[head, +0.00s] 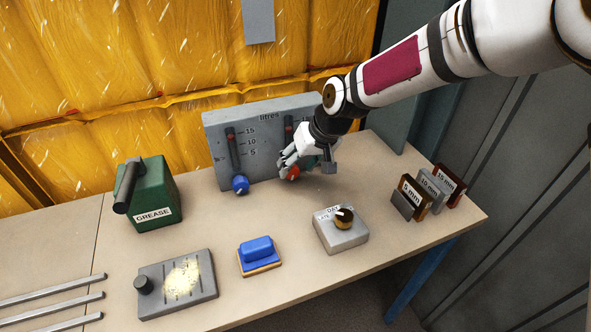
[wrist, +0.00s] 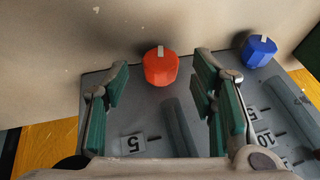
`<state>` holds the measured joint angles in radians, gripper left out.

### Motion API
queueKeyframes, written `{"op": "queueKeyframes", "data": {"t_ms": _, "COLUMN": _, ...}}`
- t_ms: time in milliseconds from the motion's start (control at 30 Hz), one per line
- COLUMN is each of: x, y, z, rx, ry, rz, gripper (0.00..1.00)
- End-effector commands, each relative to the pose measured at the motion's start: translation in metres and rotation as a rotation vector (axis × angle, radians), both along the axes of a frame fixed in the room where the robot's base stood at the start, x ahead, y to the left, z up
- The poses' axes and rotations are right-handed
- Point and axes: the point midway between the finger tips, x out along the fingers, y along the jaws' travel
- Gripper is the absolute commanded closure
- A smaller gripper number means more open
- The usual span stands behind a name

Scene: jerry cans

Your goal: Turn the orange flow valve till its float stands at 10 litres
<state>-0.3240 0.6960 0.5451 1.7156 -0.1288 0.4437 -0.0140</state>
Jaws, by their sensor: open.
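The orange flow valve (head: 293,173) is a faceted knob with a pale mark, low on the right side of the grey gauge panel (head: 216,128). It shows at the upper middle of the wrist view (wrist: 160,68). My gripper (head: 288,160) is open at this valve. In the wrist view its fingertips (wrist: 163,78) stand either side of the valve, with a gap on both sides.
The blue valve (head: 240,184) is left of the orange one, below a second tube. A green grease box (head: 155,197), a blue block (head: 259,253), a grey box with a dial (head: 341,235) and labelled plates (head: 408,199) stand around on the table.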

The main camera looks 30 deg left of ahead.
Motion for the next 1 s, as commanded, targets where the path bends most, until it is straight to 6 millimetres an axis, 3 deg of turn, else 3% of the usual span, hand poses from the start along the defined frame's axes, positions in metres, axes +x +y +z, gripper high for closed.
{"op": "queueKeyframes", "data": {"t_ms": 200, "x": 0.002, "y": 0.01, "z": -0.019, "rx": 0.001, "ry": 0.0, "rz": -0.001, "gripper": 0.48}}
{"op": "queueKeyframes", "data": {"t_ms": 567, "x": 0.002, "y": 0.011, "z": -0.023, "rx": 0.001, "ry": 0.0, "rz": -0.001, "gripper": 0.48}}
{"op": "queueKeyframes", "data": {"t_ms": 767, "x": 0.002, "y": 0.011, "z": -0.022, "rx": 0.001, "ry": 0.0, "rz": -0.001, "gripper": 0.94}}
{"op": "queueKeyframes", "data": {"t_ms": 1000, "x": 0.002, "y": 0.011, "z": -0.022, "rx": -0.003, "ry": -0.005, "rz": 0.0, "gripper": 0.96}}
